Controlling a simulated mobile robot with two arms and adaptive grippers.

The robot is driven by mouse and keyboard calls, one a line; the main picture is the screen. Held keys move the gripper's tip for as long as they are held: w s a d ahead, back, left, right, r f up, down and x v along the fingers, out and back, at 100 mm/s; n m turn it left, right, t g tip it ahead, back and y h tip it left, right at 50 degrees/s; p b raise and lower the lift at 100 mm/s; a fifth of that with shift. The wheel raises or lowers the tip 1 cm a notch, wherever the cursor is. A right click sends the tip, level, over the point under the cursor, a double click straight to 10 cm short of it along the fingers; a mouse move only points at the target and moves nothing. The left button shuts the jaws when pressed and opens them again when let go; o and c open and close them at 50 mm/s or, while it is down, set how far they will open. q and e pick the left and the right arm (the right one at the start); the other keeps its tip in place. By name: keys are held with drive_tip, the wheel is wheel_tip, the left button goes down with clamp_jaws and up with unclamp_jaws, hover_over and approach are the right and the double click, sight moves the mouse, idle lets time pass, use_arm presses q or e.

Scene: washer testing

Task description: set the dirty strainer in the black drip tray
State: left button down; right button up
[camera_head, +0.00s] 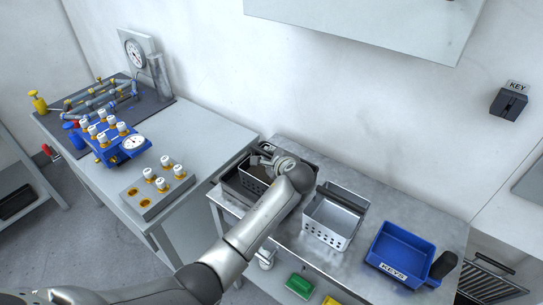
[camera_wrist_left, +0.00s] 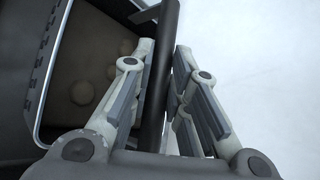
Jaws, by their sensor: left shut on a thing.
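The dirty strainer (camera_head: 252,183) is a perforated metal basket, partly hidden by my left wrist in the head view. In the left wrist view its basket (camera_wrist_left: 45,62) shows brown, lumpy contents at the left. My left gripper (camera_head: 264,156) is shut on the strainer's dark bar-like handle (camera_wrist_left: 158,75). The black drip tray (camera_head: 232,194) lies on the metal bench at its left end. The strainer is over or inside the tray; I cannot tell whether it touches the bottom. My right gripper is not in view.
A second, bright perforated basket (camera_head: 327,237) stands right of the tray, close to my forearm. A blue KEYS bin (camera_head: 398,247) is further right. The left table (camera_head: 205,140) holds a valve rig, a blue block and a grey block with white-capped parts. A wall rises behind the bench.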

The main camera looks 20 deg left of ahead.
use_arm(q)
drive_tip(key=shift+r, duration=0.15)
drive_tip(key=c, duration=1.8)
unclamp_jaws()
drive_tip(key=shift+f, duration=0.2)
drive_tip(key=shift+c, duration=0.2)
drive_tip(key=o, duration=0.5)
drive_tip(key=shift+c, duration=0.2)
drive_tip(key=shift+r, duration=0.15)
drive_tip(key=b+v, duration=0.1)
drive_tip(key=v, duration=1.1)
drive_tip(key=shift+s, duration=0.1)
